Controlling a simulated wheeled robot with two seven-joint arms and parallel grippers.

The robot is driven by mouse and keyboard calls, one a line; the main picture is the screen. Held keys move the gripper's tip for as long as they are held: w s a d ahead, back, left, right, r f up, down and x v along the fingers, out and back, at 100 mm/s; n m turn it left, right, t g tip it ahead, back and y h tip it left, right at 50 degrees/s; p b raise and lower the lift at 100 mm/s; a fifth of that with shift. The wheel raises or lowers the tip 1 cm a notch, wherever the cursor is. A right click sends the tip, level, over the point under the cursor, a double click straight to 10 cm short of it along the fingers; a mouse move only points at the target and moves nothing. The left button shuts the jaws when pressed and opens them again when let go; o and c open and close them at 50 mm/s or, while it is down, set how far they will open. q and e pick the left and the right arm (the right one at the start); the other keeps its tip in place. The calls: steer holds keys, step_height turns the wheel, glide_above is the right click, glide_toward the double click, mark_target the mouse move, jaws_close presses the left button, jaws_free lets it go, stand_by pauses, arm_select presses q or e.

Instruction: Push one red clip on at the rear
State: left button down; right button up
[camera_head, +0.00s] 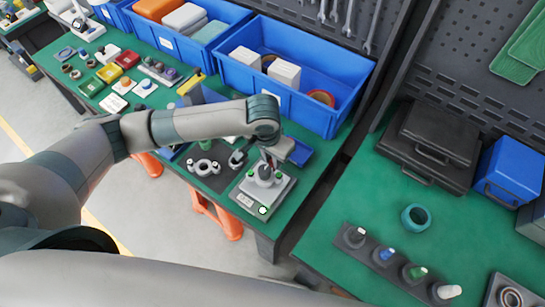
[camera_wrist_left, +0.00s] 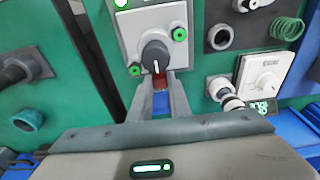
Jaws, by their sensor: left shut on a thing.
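The test unit (camera_head: 281,192) is a light grey block with a dark knob and green-ringed fittings, on the green bench in the head view. In the left wrist view the unit (camera_wrist_left: 160,17) shows its dark knob (camera_wrist_left: 155,54) and two green fittings, one on each side of the knob. My left gripper (camera_head: 265,160) is just above the unit. In the left wrist view my left gripper (camera_wrist_left: 160,86) is shut on a small red clip (camera_wrist_left: 160,80), which is close to the knob's near side. I cannot tell whether the clip touches the unit. My right gripper is out of view.
A dark mat (camera_head: 207,178) with grey ring parts lies left of the unit. A blue tray (camera_head: 300,152) is behind it. Large blue bins (camera_head: 300,103) stand along the back. A gap separates this bench from the right bench (camera_head: 350,285).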

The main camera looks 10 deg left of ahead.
arm_select(q)
steer(key=shift+f, duration=1.15)
stand_by(0.5)
steer(key=c, duration=1.6)
jaws_free()
steer(key=shift+o, duration=0.2)
steer(key=shift+r, duration=0.1)
step_height(320, 180, up, 3)
steer(key=p, duration=0.3)
steer(key=shift+f, duration=0.2)
steer(key=shift+r+p, duration=0.9)
steer(key=shift+r, duration=1.25)
